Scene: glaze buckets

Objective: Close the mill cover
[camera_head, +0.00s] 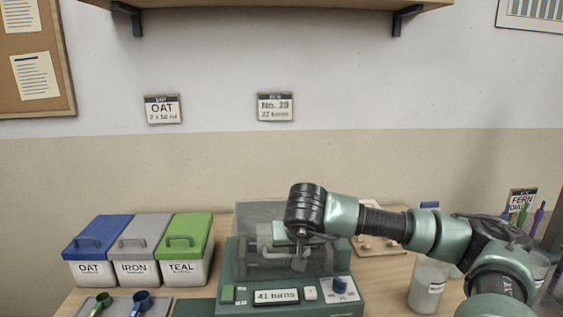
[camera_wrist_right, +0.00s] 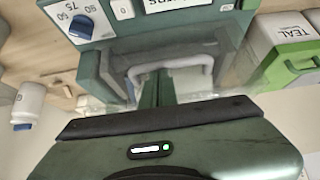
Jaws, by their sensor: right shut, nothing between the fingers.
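The mill (camera_head: 245,300) is a green machine on the table, with a display reading "41 turns", a white button and a blue knob on its front. Its clear cover (camera_head: 258,212) rises over the back of the mill, partly hidden behind my right arm. I cannot tell how far it is tilted. My right gripper (camera_head: 299,262) is shut and empty, pointing down at the mill. In the right wrist view, its fingers (camera_wrist_right: 156,90) are beside a pale grey bar (camera_wrist_right: 208,62) in the mill; contact is unclear. My left gripper is out of view.
Lidded bins marked OAT (camera_head: 95,252), IRON (camera_head: 140,252) and TEAL (camera_head: 187,252) stand left of the mill. Scoops (camera_head: 142,302) lie in front of them. A white bottle (camera_head: 428,285) and a wooden board (camera_head: 372,243) are to the right.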

